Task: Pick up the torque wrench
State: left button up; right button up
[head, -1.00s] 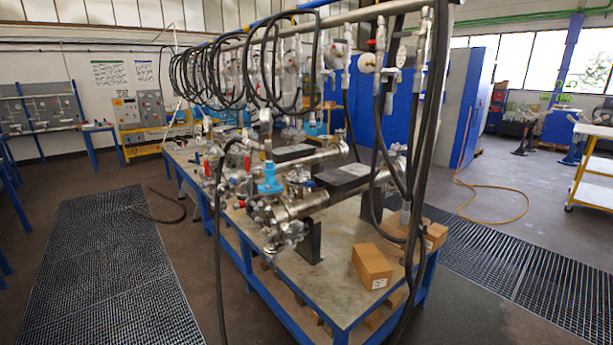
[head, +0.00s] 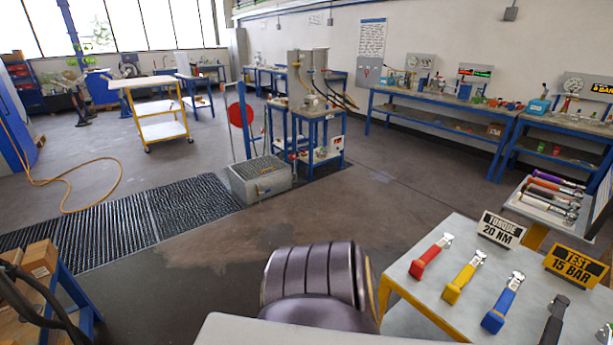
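Several wrench-like tools with coloured handles and metal heads lie in a row on a light-topped yellow table (head: 408,272) at the lower right. They are a red-handled tool (head: 431,257), a yellow-handled tool (head: 464,277), a blue-handled tool (head: 503,303) and a black-handled tool (head: 554,323). A sign (head: 502,230) reading "TORQUE 20 NM" stands behind them. I cannot tell which tool is the torque wrench. Neither of my grippers shows in the head view.
A yellow sign (head: 574,266) reads "TEST 15 BAR". More coloured-handled tools (head: 552,193) lie on a rack behind it. A grey box (head: 260,180) stands on the floor by a blue-framed stand (head: 318,138). A white-and-yellow cart (head: 163,130) is farther back. The middle floor is clear.

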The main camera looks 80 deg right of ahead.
aim_at(451, 292)
jog(key=z, duration=4.05)
